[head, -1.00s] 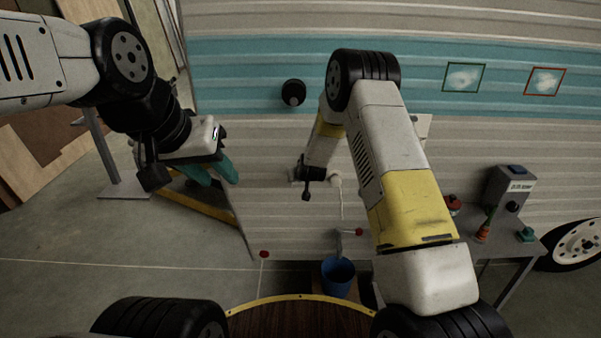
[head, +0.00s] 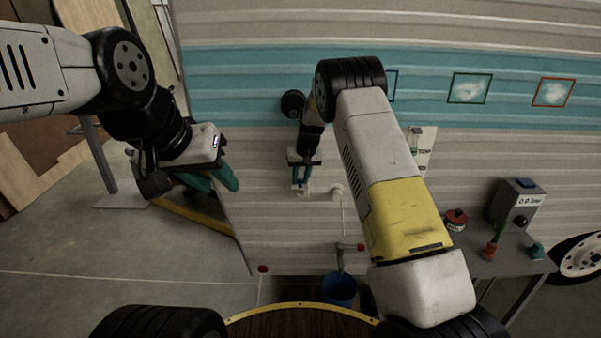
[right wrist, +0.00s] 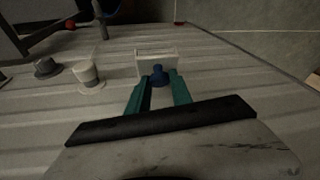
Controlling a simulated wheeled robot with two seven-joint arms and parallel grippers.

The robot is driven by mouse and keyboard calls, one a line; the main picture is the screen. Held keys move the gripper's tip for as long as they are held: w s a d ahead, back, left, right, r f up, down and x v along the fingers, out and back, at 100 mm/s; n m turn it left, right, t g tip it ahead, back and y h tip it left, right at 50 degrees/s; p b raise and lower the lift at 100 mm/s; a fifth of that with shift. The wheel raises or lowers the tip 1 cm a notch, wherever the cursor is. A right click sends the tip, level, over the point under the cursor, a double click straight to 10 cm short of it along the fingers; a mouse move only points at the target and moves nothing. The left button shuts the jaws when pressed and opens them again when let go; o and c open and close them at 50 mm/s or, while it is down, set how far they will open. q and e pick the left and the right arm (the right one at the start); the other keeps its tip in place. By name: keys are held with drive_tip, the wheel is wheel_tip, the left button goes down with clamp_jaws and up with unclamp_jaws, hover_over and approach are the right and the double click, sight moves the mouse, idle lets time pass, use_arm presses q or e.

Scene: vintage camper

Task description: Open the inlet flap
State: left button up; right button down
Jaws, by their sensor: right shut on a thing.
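The inlet flap (right wrist: 157,62) is a small white plate on the camper's side, just beyond my right fingertips in the right wrist view. Whether the flap has swung out is hard to tell. My left gripper (head: 212,180) hangs away from the wall on the left; its teal fingers look apart and empty.
A white round fitting (head: 338,191) with a hanging cord is right of the flap. A grey bench (head: 500,262) with a gauge box (head: 517,203) stands right.

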sight(304, 188)
idle(0.4)
drive_tip(key=c, duration=1.1)
unclamp_jaws()
drive_tip(key=shift+w+f, duration=0.1)
drive_tip(key=shift+c, duration=0.2)
drive_tip(key=v, duration=0.8)
